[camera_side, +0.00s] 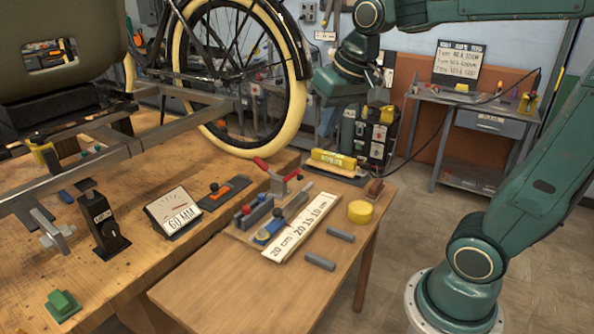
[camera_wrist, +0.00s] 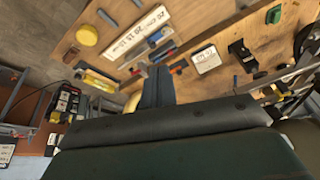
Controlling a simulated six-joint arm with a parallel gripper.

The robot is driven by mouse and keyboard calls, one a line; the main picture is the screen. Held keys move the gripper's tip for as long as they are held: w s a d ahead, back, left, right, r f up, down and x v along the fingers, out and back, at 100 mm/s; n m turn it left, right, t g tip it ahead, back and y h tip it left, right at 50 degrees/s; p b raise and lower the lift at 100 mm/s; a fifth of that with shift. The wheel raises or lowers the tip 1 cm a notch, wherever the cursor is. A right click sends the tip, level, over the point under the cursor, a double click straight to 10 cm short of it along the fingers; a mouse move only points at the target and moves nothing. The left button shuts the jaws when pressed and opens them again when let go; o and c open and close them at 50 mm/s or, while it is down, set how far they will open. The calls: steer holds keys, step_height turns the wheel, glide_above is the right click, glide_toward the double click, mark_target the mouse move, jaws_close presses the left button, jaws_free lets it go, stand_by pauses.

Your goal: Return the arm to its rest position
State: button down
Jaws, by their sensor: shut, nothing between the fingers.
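My gripper (camera_wrist: 158,86) shows in the wrist view as dark fingers held together, with nothing between them. The fingertips are hard to make out there against the dark background. My gripper is apart from the things on the table. The table bears a white ruler board (camera_side: 300,228), a yellow round tape (camera_side: 360,212), two grey rods (camera_side: 320,262) and a red-handled clamp (camera_side: 277,180).
A workbench (camera_side: 110,275) at left carries the metal frame, a 60 MM gauge (camera_side: 173,212) and a green block (camera_side: 62,305). A yellow cylinder (camera_side: 333,160) lies at the small table's far end. A grey side desk (camera_side: 470,100) stands behind. Floor between desk and table is clear.

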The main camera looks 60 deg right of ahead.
steer(key=s+a+f+n, duration=0.2)
steer(key=s, duration=0.4)
steer(key=s+a+f+n+t, duration=0.1)
steer(key=s+a+n, duration=0.1)
steer(key=s, duration=0.4)
steer(key=shift+a+f+y, duration=0.3)
steer(key=shift+a+f, duration=0.05)
